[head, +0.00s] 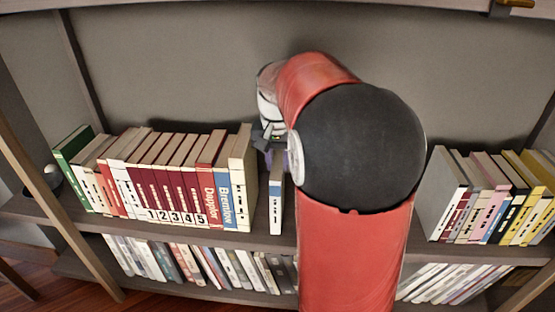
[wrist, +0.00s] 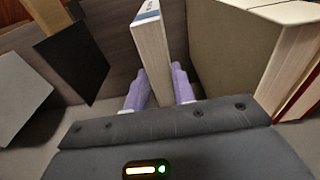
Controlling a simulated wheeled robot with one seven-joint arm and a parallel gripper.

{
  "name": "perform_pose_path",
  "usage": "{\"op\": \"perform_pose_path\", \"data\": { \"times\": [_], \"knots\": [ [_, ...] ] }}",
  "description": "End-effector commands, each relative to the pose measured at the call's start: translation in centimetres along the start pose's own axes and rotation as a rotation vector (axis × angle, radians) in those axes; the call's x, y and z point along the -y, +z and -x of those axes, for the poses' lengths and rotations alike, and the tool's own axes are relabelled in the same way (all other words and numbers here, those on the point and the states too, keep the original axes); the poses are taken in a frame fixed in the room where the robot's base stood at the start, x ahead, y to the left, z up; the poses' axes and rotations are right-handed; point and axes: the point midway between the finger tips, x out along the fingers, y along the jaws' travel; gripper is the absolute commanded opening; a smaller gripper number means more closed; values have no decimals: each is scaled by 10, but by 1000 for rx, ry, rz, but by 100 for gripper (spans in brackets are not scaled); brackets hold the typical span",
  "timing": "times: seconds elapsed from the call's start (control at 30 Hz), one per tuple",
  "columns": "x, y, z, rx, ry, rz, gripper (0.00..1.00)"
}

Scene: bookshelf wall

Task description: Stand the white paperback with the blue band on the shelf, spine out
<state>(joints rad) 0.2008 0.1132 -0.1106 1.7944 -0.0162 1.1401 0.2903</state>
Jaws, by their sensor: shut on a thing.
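The white paperback with the blue band (head: 275,205) is upright in the gap on the upper shelf (head: 325,243), its narrow spine facing out. Its lower end is at or just above the board; I cannot tell if it touches. My gripper (head: 272,155) is shut on its upper part, largely hidden behind my arm. In the wrist view the paperback (wrist: 152,52) shows its page edges and some blue on its cover, between the purple fingers of my gripper (wrist: 160,88).
A row of books (head: 170,185) stands left of the paperback, ending in a thick cream book (head: 242,185) a small space away. More books (head: 490,200) stand to the right, beyond my arm. A lower shelf holds another row (head: 190,262). Bare shelf shows right beside the paperback.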

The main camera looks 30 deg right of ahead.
Motion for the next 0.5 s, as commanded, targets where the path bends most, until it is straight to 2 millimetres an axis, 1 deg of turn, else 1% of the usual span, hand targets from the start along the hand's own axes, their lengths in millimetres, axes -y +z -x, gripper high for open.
{"op": "perform_pose_path", "data": {
  "times": [0.07, 0.1, 0.27, 0.5],
  "knots": [
    [0, 0, -1, -1, 0, 0, 0],
    [0, 0, -1, -2, -1, 0, 29],
    [0, 0, -1, -1, 0, 0, 50],
    [0, 0, -2, 1, 0, 0, 50]
  ]
}}
